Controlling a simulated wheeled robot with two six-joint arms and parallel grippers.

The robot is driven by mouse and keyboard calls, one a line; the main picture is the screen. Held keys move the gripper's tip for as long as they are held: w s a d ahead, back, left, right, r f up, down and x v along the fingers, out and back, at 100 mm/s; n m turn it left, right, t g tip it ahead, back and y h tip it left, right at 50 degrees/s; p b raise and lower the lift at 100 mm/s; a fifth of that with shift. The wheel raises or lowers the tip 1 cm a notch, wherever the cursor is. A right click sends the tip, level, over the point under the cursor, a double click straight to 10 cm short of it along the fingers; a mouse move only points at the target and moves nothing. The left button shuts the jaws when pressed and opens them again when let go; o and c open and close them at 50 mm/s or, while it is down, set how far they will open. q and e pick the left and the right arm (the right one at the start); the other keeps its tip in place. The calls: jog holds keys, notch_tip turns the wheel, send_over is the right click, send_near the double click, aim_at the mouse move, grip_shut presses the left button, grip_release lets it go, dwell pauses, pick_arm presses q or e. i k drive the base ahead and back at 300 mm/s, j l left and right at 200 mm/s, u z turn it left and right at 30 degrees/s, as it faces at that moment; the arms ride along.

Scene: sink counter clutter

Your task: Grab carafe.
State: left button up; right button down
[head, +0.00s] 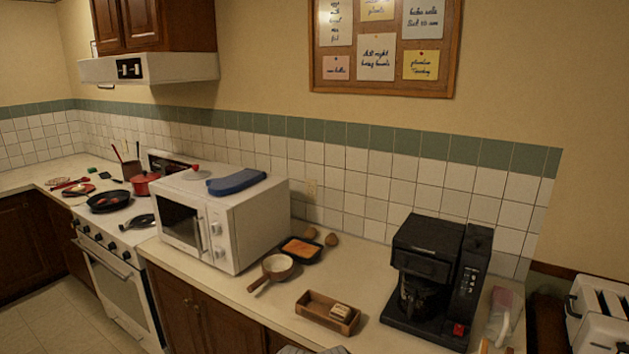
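The dark glass carafe (418,298) sits inside the black coffee maker (427,250) on the right part of the counter. It stands on the machine's base under the brewing head. Its dark glass blends with the machine, so its handle is hard to make out. A red switch shows at the lower right of the machine. Neither my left gripper nor my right gripper can be made out in the head view.
Left of the coffee maker are a wooden tray (305,312) holding a small item, a small pan (277,266) and a dark dish (301,250). A white microwave (215,225) stands farther left. A pink-and-clear bottle (500,310) and a toaster (598,310) are at right.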

aim_at(418, 297)
jog(key=i+j, duration=0.1)
jog(key=j, duration=0.25)
jog(key=i+j, duration=0.1)
jog(key=j, duration=0.25)
jog(key=z, duration=1.6)
